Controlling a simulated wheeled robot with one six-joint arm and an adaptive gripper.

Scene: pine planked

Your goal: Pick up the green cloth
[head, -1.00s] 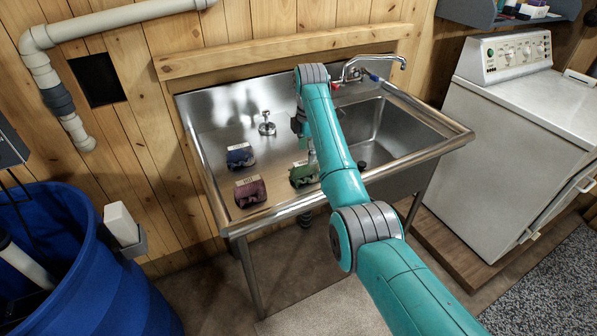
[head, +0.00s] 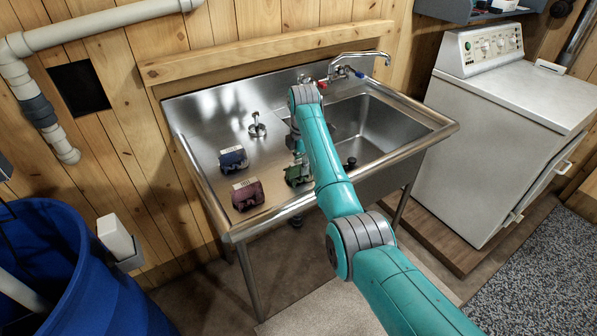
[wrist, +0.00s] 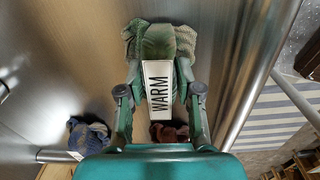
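The green cloth (head: 297,175) lies bunched on the steel drainboard, left of the basin, partly hidden by my arm in the head view. In the wrist view the cloth (wrist: 157,42) is at the top centre, with a white "WARM" label (wrist: 158,88) in front of it. My gripper (wrist: 159,72) points down at it with its two fingers apart, one each side of the label. The fingertips are close to the cloth's sides; whether they touch it I cannot tell. In the head view my arm hides most of the gripper.
A blue cloth (head: 233,158) and a dark red cloth (head: 247,194) lie left of the green one. A metal stopper (head: 257,125) stands behind. The sink basin (head: 365,130) and faucet (head: 350,65) are to the right. A white appliance (head: 495,140) stands beyond.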

